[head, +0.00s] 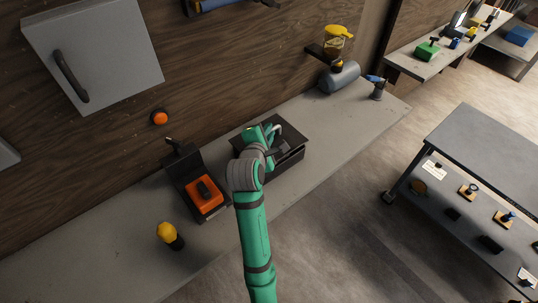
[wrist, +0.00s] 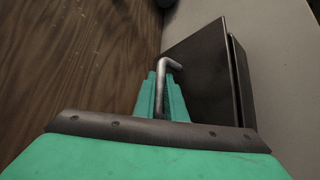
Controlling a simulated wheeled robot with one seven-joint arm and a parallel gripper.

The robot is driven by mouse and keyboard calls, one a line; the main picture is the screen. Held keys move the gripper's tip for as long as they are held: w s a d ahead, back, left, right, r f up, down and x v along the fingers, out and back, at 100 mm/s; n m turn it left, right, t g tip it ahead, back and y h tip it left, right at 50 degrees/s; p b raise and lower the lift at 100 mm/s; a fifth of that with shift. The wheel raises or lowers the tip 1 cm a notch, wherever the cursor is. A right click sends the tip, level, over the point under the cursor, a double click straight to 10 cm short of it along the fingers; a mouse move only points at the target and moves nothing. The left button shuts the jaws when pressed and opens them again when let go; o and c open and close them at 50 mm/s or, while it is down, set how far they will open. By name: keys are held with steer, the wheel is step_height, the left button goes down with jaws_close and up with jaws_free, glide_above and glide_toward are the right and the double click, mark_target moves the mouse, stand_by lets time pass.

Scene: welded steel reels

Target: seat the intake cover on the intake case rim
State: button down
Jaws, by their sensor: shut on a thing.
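The intake cover is a dark flat plate (wrist: 200,62) with a bent grey metal bar handle (wrist: 170,64). My gripper (wrist: 161,88) is shut on that handle. In the head view my gripper (head: 270,133) is over the dark intake case (head: 288,163), which stands on the grey bench against the wooden wall. The cover (head: 291,135) lies over or just above the case top. A narrow dark line runs along its edge in the wrist view. I cannot tell whether the cover touches the rim all round. My arm hides part of the case's left side.
Left of the case stand a black device with an orange block (head: 204,203) and a yellow-topped black item (head: 169,234). A grey-blue cylinder (head: 340,78) lies farther right. A grey cabinet (head: 95,50) and an orange button (head: 159,118) are on the wall. The bench front is clear.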

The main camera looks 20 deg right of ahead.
steer(key=shift+w+f, duration=0.15)
steer(key=shift+f, duration=0.2)
stand_by(0.4)
steer(key=shift+f, duration=0.1)
steer(key=shift+d, duration=0.1)
steer(key=shift+f, duration=0.15)
steer(key=shift+a, duration=0.2)
steer(key=shift+s+d+f, duration=0.1)
steer(key=shift+s+f, duration=0.1)
steer(key=shift+f, duration=0.25)
steer(key=shift+w, duration=0.2)
stand_by(0.3)
steer(key=shift+s+d, duration=0.15)
